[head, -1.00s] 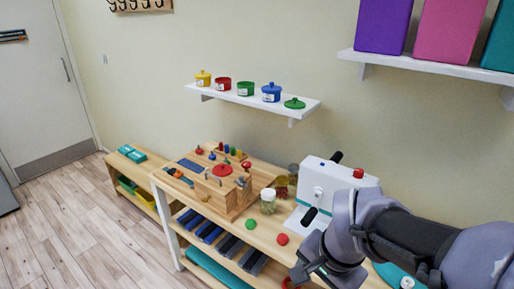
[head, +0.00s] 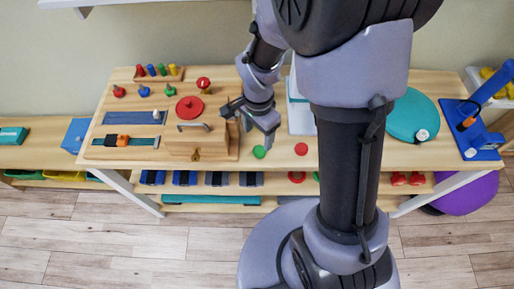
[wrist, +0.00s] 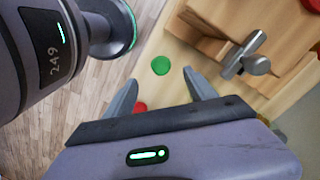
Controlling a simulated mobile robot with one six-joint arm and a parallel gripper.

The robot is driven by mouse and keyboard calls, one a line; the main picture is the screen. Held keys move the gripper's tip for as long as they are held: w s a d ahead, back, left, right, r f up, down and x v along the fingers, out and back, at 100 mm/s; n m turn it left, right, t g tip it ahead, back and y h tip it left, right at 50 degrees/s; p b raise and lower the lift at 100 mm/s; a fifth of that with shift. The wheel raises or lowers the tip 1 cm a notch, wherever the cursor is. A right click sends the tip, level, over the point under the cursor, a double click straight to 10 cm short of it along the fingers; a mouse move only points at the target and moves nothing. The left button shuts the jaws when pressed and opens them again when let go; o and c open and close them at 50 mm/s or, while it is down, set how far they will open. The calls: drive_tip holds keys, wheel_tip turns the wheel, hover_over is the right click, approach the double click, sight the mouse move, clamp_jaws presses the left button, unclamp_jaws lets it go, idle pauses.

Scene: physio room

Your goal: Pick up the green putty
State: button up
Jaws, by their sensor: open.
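The green putty (head: 259,152) is a small round piece on the wooden table top, near its front edge, just right of the wooden activity box. In the wrist view the green putty (wrist: 160,65) lies beyond and between my two fingertips. My gripper (head: 250,122) hangs above the table next to the box, its jaws apart and nothing between them. In the wrist view my gripper (wrist: 161,80) is spread and points toward the putty, apart from it.
A red putty (head: 301,149) lies to the right of the green one; in the wrist view it (wrist: 140,106) is partly hidden near a finger. The wooden box (head: 194,145) with a metal handle stands close on the left. A teal disc (head: 412,116) lies farther right.

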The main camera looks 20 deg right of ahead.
sight(260, 149)
wheel_tip(260, 149, down, 4)
drive_tip(key=shift+r+b, duration=0.25)
drive_tip(key=shift+b, duration=0.15)
drive_tip(key=f+b, duration=0.1)
drive_tip(key=f, duration=0.1)
drive_tip(key=f+b, duration=0.2)
drive_tip(key=f, duration=0.1)
drive_tip(key=shift+w+d+f, duration=0.2)
drive_tip(key=shift+d+f, duration=0.1)
drive_tip(key=shift+r, duration=0.2)
drive_tip(key=shift+c, duration=0.5)
clamp_jaws()
drive_tip(key=shift+r, duration=0.1)
